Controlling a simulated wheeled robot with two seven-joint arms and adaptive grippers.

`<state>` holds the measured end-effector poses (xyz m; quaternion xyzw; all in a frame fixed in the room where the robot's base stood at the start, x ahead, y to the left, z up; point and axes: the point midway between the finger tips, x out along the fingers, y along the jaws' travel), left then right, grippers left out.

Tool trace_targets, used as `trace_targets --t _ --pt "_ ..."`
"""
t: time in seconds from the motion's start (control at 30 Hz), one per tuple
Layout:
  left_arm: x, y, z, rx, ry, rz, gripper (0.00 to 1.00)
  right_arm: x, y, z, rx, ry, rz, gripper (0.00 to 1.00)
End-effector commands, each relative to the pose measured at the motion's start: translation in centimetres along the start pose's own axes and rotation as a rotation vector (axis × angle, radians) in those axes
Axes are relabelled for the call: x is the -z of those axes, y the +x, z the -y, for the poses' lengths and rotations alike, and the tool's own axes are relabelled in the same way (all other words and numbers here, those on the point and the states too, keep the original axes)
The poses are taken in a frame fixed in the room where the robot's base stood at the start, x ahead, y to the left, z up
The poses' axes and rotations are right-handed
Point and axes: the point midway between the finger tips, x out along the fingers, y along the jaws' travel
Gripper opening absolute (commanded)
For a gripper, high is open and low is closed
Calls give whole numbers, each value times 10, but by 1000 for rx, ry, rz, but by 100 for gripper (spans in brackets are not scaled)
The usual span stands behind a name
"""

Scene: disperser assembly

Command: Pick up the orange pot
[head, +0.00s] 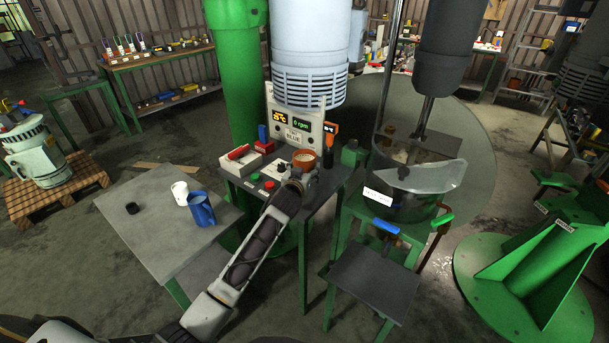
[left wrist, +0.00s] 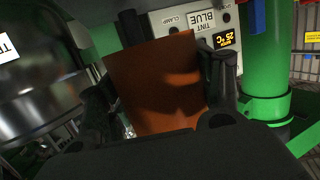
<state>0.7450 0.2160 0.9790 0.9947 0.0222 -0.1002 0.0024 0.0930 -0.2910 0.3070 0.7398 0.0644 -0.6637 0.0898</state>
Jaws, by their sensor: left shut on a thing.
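The orange pot (head: 304,158) is at the dark control stand below the display panel, with pale contents showing at its top. In the left wrist view the orange pot (left wrist: 155,80) fills the middle, between the two dark fingers. My left gripper (head: 299,174) reaches it from the front and is shut on it. Whether the pot's base touches the stand is hidden by the gripper. My right gripper is not in view.
A blue jug (head: 201,209) and a white cup (head: 180,193) stand on the grey table (head: 150,225) at left. Red and green buttons are beside the pot. A steel vessel (head: 410,190) with a clear lid stands to the right. The display panel (head: 297,128) is close behind.

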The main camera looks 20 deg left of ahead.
Motion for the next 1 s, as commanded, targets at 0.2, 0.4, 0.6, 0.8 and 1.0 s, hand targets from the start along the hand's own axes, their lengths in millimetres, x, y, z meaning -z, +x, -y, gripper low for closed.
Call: trace_targets --t 0.2,0.4,0.6,0.8,1.0 --pt "12 -2 0 0 1 -3 36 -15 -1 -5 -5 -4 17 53" --pt "18 -4 0 0 0 -2 36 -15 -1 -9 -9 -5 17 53" --pt "21 -4 0 0 0 -2 36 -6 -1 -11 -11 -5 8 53" --pt "21 -4 0 0 0 -2 36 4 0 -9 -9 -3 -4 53" --pt "21 -4 0 0 0 -2 36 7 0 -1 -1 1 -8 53"
